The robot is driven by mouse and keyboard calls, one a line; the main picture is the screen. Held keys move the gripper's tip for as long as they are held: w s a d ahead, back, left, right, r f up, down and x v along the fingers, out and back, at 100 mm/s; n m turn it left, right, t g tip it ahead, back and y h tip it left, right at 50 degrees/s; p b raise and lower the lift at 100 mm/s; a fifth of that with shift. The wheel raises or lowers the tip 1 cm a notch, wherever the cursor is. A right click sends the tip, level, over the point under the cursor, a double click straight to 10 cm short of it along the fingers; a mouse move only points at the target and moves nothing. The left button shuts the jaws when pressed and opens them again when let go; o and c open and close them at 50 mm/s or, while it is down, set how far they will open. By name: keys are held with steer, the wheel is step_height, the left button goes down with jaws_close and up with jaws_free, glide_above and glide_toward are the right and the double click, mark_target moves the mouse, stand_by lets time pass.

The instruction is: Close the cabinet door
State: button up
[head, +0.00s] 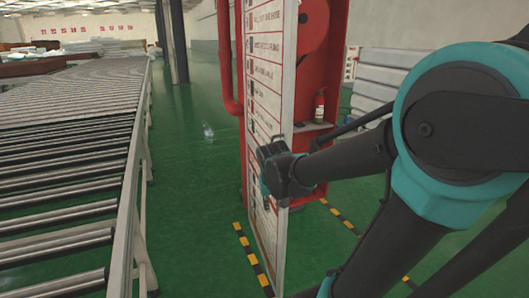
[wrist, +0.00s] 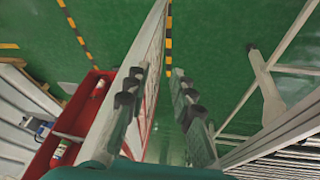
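The cabinet door (head: 268,75) is a tall white panel with red lettering. It stands open, swung out from the red cabinet (head: 342,40). In the wrist view the door (wrist: 150,85) runs lengthwise, with its lettered face showing between my fingers. My gripper (head: 272,168) is at the door's free edge in the head view, covering part of it. In the wrist view my gripper (wrist: 160,78) is open, its two fingers well apart. The left finger overlaps the door's edge; I cannot tell whether it touches. The fingertips are hidden in the head view.
A roller conveyor (head: 70,150) fills the left side. Yellow-black floor tape (head: 250,255) runs by the door. Green floor (head: 195,190) between conveyor and door is clear.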

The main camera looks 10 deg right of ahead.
steer(key=shift+t+h, duration=0.3)
steer(key=shift+h, duration=0.2)
steer(key=w+a+r, duration=0.4)
steer(key=w+r, duration=0.1)
steer(key=w+a+r, duration=0.2)
steer(key=w+a, duration=0.1)
steer(key=shift+w+r, duration=0.15)
steer(key=shift+r, duration=0.1)
jaws_close()
steer(key=w+r+h, duration=0.3)
steer(key=w+r, duration=0.3)
steer(key=r, duration=0.4)
steer(key=w+d+f, duration=0.5)
steer(key=d+f, duration=0.3)
steer(key=shift+d+t, duration=0.15)
steer(key=shift+t, duration=0.15)
steer(key=shift+d, duration=0.15)
